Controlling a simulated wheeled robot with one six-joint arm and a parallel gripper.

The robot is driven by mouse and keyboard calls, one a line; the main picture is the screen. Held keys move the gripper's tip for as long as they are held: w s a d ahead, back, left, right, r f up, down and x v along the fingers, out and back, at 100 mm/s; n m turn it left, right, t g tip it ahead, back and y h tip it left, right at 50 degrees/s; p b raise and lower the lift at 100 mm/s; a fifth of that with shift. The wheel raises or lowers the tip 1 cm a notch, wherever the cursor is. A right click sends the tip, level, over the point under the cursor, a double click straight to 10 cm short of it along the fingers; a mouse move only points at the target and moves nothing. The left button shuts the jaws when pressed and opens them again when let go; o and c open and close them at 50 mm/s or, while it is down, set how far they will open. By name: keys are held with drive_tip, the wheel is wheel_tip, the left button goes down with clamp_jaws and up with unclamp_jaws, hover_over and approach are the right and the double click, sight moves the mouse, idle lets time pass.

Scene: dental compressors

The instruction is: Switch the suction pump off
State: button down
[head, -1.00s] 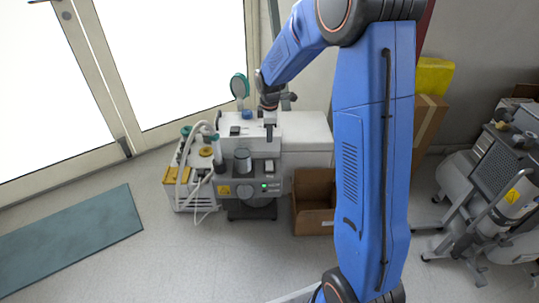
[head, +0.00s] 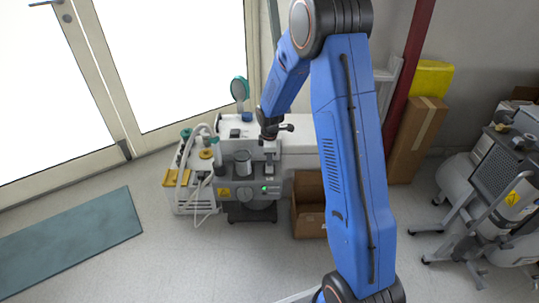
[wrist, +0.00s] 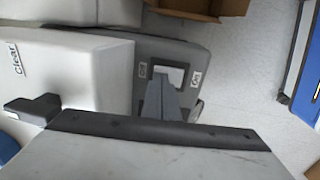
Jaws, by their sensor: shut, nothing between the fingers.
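The suction pump (head: 235,192) is a grey and white unit by the glass door, with a green light (head: 264,189) lit on its front panel. In the head view my gripper (head: 270,158) is above the pump's front right part.
An open cardboard box (head: 309,222) stands just right of the pump. White hoses and a cart (head: 180,192) stand at its left. Another machine (head: 500,190) is at the far right. The floor in front is clear.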

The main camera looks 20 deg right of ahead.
drive_tip(key=shift+f, duration=0.3)
